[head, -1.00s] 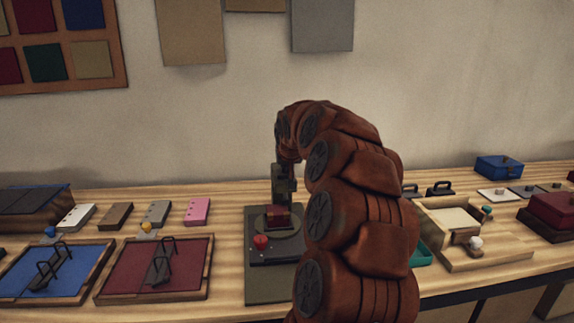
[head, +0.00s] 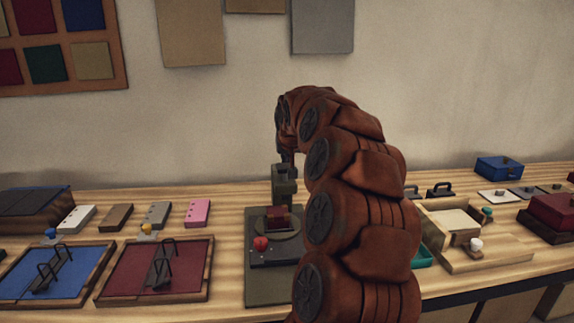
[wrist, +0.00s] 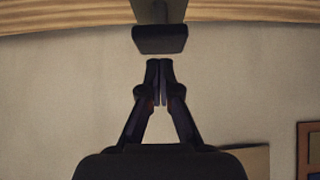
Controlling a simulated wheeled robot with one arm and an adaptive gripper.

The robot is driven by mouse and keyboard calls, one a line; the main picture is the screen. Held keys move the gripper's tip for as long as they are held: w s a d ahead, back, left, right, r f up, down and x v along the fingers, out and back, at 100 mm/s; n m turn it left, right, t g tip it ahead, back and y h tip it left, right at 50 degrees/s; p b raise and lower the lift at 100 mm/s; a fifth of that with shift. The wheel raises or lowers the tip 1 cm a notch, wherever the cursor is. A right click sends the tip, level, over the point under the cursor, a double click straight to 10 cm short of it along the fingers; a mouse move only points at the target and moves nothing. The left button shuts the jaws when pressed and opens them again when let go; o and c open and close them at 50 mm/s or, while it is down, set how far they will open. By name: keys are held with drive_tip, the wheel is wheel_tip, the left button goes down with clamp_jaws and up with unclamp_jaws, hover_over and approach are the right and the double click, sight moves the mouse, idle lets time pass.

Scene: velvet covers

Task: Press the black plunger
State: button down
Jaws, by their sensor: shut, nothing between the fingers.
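A grey-green press (head: 284,184) stands on a grey base plate on the bench, left of my arm. A dark red block (head: 277,217) sits on its round plate, with a red knob (head: 261,243) in front. My gripper (wrist: 159,62) is shut and empty. In the wrist view a dark block (wrist: 160,40) on a post is just beyond the fingertips, with a small gap in the picture. It looks like the press's upper part; I cannot clearly tell the black plunger apart from it. In the head view my arm's end hangs above the press, its fingers hard to make out.
A dark red panel (head: 133,281) and a blue panel (head: 92,262) in wooden frames lie to the left. Behind them are several small blocks, including a pink one (head: 197,212). A wooden tray (head: 500,262) and a dark red box (head: 556,211) stand to the right.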

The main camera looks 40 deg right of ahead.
drive_tip(key=v, duration=0.9)
drive_tip(key=shift+r+b, duration=0.25)
drive_tip(key=shift+b, duration=0.2)
idle(0.3)
